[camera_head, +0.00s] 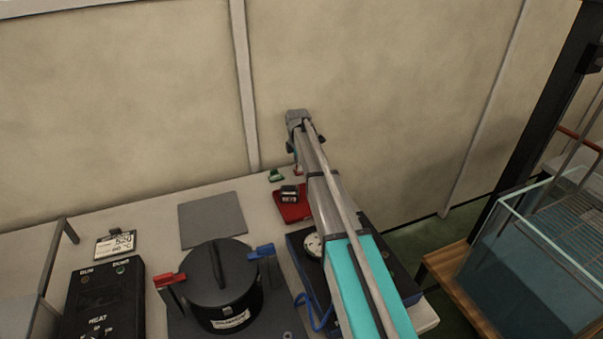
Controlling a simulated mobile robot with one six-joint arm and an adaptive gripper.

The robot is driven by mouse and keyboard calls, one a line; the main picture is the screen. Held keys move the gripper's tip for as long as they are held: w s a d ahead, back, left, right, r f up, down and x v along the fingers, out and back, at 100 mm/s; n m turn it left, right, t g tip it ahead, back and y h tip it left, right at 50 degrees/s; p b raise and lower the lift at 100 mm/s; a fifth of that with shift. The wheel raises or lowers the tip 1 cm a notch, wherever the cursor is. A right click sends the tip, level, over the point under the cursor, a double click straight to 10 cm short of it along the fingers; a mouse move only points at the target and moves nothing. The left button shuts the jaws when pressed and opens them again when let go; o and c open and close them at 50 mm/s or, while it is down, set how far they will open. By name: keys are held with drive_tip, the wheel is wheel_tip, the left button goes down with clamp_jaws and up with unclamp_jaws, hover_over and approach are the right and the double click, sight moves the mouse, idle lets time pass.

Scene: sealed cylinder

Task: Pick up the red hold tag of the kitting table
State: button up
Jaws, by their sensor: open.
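A small red piece (297,172), which looks like the red hold tag, lies near the back right of the kitting table (165,210). It is mostly hidden behind my arm, so I cannot make out its shape. A small green tag-like piece (276,175) lies just left of it. My gripper (304,146) is up beyond the table's back part, near the wall in the picture, and appears above the red piece. My own arm covers most of it. It is open, with nothing visible in it.
A red tray (292,212) holding a small black item (289,192) lies nearer, beside my arm. A glass tank (535,245) stands right.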

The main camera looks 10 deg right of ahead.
idle(0.4)
clamp_jaws()
drive_tip(key=shift+r, duration=0.2)
idle(0.3)
wheel_tip(320, 180, up, 2)
drive_tip(key=shift+r+p, duration=0.1)
drive_tip(key=shift+p, duration=1.15)
drive_tip(key=s+a+r+p, duration=0.2)
drive_tip(key=s+r+p, duration=0.8)
drive_tip(key=s, duration=0.4)
drive_tip(key=shift+r, duration=0.25)
drive_tip(key=shift+w, duration=0.1)
